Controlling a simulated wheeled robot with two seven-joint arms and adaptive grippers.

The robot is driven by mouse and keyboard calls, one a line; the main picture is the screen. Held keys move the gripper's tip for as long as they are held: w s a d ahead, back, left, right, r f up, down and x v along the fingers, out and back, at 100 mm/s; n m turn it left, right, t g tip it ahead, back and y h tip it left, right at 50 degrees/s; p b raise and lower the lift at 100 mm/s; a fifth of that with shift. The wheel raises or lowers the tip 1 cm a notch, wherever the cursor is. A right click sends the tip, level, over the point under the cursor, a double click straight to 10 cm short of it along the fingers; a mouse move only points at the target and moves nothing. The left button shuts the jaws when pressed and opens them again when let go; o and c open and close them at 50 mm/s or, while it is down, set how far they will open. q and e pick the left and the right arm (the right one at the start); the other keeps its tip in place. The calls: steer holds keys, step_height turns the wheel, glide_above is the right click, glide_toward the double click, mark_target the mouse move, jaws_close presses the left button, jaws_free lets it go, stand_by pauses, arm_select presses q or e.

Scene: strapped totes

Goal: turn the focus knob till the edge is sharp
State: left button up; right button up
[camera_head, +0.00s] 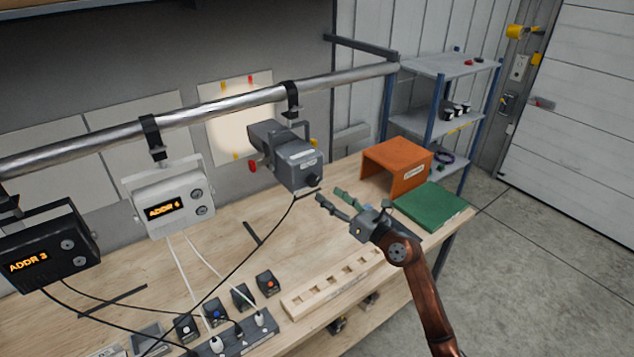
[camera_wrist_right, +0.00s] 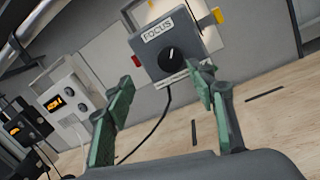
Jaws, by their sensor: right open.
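A grey spotlight (camera_head: 290,160) hangs by a clamp from the metal pipe. Its black focus knob (camera_head: 313,180) is on the rear face. In the right wrist view the knob (camera_wrist_right: 171,63) sits under a FOCUS label, with a white pointer line near upright. My right gripper (camera_head: 329,196) is open and empty, just right of and below the knob. In the right wrist view its fingers (camera_wrist_right: 163,85) are spread below the knob, apart from it. A pale light patch (camera_head: 240,130) lies on the wall panel; its edge looks soft. My left gripper is out of view.
Two units (camera_head: 170,200) marked ADDR hang left on the pipe (camera_head: 220,105). A dark cable (camera_head: 272,228) hangs from the spotlight. The bench holds an orange housing (camera_head: 405,153), a green mat (camera_head: 433,206), a wooden slotted block (camera_head: 330,285) and a power strip (camera_head: 240,338).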

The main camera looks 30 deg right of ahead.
mark_target(316, 182)
steer(key=shift+n+g, duration=0.4)
steer(key=shift+n, duration=0.3)
steer(key=shift+w+p, duration=0.8)
steer(key=shift+w, duration=3.45)
